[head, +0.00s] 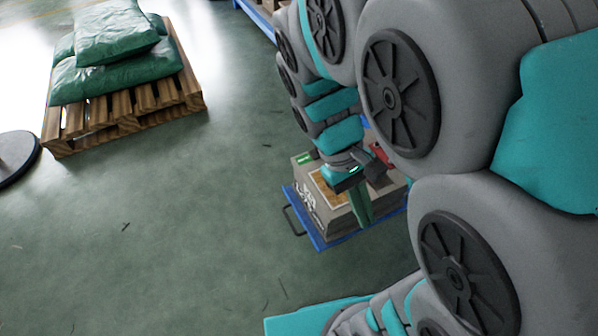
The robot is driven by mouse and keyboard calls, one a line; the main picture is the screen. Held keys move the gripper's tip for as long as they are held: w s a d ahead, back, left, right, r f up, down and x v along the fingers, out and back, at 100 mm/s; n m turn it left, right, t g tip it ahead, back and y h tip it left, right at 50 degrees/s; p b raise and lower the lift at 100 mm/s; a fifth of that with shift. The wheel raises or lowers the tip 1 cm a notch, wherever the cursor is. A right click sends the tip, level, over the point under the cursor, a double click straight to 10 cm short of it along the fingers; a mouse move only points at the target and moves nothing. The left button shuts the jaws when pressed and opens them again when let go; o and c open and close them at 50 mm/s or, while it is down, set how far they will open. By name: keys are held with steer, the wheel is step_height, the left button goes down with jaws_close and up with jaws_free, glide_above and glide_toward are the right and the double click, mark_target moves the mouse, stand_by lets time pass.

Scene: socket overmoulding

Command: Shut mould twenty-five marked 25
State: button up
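A grey box-shaped mould (343,220) sits on a blue tray or drawer (321,243) right of centre. White markings (308,198) show on its left side, too small and slanted to read as a number. A tan area (325,192) shows on its top, and a small green label (304,158) is at its back left corner. My gripper (362,196) reaches down over the mould's top, hiding part of it. Its fingers are partly hidden and small, so I cannot tell whether it is open or touching the mould.
A dark handle (292,221) sticks out from the blue tray's left side. A wooden pallet (125,118) with green sacks (118,72) stands at the upper left. A dark round base (14,158) is at the left edge. The green floor between is mostly clear.

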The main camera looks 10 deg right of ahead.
steer(key=w+f+n+h, duration=0.1)
steer(key=w, duration=0.1)
steer(key=w+f+n+h+b, duration=0.1)
steer(key=w+f+h, duration=0.1)
steer(key=w, duration=0.1)
steer(key=w+f+n+g+h, duration=0.1)
steer(key=w, duration=0.1)
steer(key=shift+w+a+f+n, duration=0.15)
steer(key=shift+w+f+n, duration=0.05)
steer(key=shift+f+n, duration=0.1)
jaws_close()
steer(key=w+a+f+n+t+h+b, duration=0.35)
steer(key=w+a+f+n+h, duration=0.6)
steer(key=f, duration=0.35)
steer(key=n+t, duration=0.5)
steer(key=t, duration=0.2)
glide_toward(314, 196)
steer(key=shift+g+h, duration=0.25)
steer(key=x, duration=0.6)
steer(key=shift+w+d, duration=0.2)
steer(key=shift+d, duration=0.2)
steer(key=shift+d, duration=0.1)
